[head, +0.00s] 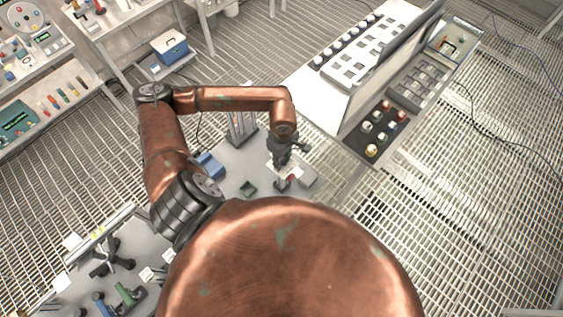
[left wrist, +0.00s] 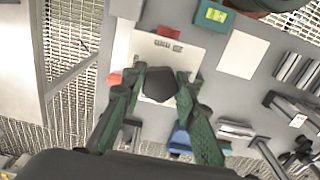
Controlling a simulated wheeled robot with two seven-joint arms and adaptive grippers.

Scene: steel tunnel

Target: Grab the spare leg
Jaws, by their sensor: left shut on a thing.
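My left gripper (head: 286,168) is low over the grey bench, near its right end by a white panel. In the left wrist view its two green fingers (left wrist: 160,80) stand on either side of a dark, blunt-ended piece (left wrist: 160,88) and are shut on it. This piece may be the spare leg; its shape is mostly hidden by the fingers. Behind it is a pale plate (left wrist: 160,50) with small dark marks, and red bits show next to the fingers. I cannot see my right gripper.
A control console (head: 358,60) with a raised panel stands to the right of the bench. A black multi-armed stand (head: 112,257) is at the lower left. A blue box (head: 170,47) sits on the rear shelf.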

